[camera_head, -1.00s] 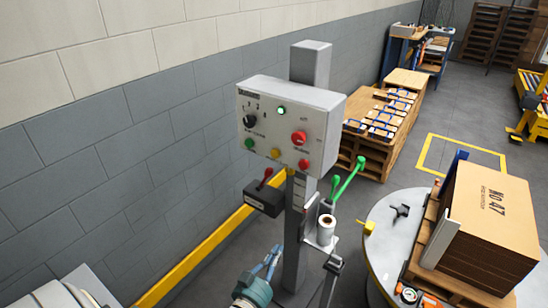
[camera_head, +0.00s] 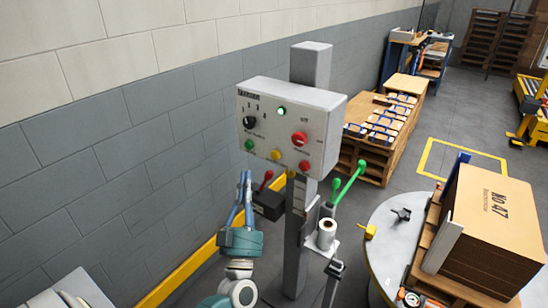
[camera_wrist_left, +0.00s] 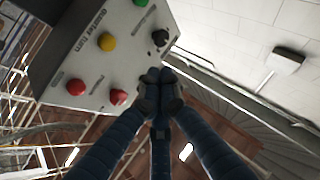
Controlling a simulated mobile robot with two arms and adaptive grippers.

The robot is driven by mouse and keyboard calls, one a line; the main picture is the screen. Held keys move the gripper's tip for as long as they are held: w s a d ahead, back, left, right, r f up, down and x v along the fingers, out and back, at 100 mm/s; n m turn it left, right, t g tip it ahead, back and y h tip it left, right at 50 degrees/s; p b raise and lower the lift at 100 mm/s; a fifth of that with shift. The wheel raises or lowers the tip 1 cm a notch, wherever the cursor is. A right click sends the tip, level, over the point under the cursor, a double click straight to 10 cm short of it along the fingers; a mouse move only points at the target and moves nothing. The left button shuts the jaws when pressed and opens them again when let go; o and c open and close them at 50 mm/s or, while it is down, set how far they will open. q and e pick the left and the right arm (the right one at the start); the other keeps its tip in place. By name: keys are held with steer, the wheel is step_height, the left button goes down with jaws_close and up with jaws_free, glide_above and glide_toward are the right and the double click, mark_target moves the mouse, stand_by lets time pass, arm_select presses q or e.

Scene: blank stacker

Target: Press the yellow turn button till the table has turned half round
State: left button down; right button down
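The yellow button (camera_head: 276,155) is on the lower front of the grey control box, between a green button (camera_head: 249,145) and a red one (camera_head: 304,166). It also shows in the left wrist view (camera_wrist_left: 106,42), unobstructed. My left gripper (camera_head: 245,176) points up, below and left of the box's lower edge. In the wrist view its fingertips (camera_wrist_left: 160,84) are together and empty, apart from the yellow button in the picture. The round table (camera_head: 385,222) at the right carries a pallet with a big brown carton (camera_head: 490,220). My right gripper is not in view.
The box is on a grey post (camera_head: 296,240). A red emergency knob (camera_head: 299,139) and black selector (camera_head: 250,123) are above the button row. A dark box with a red lever (camera_head: 268,205) and green-handled levers (camera_head: 350,180) are below. The wall is behind.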

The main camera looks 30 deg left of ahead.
mark_target(275, 155)
arm_select(q)
steer(key=w+b, duration=0.4)
steer(key=w, duration=0.5)
steer(key=shift+d, duration=0.2)
stand_by(1.5)
steer(key=shift+w, duration=0.35)
